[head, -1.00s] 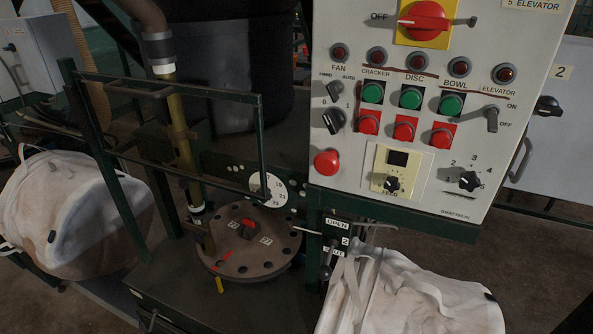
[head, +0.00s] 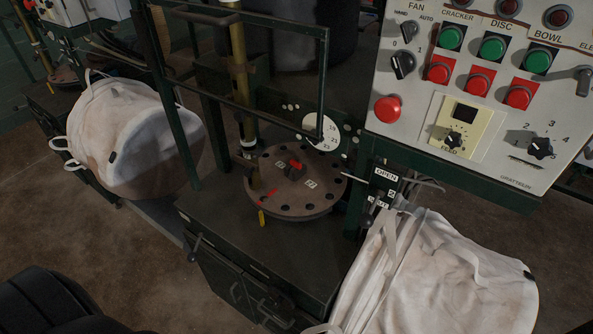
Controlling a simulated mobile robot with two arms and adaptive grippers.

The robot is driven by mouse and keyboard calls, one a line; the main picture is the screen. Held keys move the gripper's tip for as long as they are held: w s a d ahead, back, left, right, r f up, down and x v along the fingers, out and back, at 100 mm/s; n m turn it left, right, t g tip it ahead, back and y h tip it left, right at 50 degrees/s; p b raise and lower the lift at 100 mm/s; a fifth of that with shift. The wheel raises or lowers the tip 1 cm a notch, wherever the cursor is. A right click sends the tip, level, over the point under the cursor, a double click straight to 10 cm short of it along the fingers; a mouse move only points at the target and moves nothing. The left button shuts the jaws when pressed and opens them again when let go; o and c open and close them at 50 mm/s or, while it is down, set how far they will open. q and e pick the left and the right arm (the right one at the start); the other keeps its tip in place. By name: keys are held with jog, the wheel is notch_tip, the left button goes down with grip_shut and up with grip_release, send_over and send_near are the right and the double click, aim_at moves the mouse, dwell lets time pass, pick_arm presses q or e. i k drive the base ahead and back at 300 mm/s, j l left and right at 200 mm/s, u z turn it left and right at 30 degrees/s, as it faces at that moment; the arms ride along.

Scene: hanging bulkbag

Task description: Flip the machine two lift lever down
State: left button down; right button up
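The machine in the middle has a dark green bench with a round brown disc plate (head: 290,205) on top, ringed with holes and with a red-marked hub. A small lever with a dark knob (head: 194,248) sticks out at the front left edge of the bench. Another small lever (head: 374,208) sits by the OPEN label plate (head: 386,175), which carries a 2, right of the disc. I cannot tell for sure which one is the lift lever.
A white control panel (head: 400,140) with buttons and knobs overhangs at the upper right. White bulk bags hang at the left (head: 140,140) and lower right (head: 440,270).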

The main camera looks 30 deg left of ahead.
aim_at(191, 257)
jog(key=j+u, duration=0.15)
jog(key=u, duration=1.6)
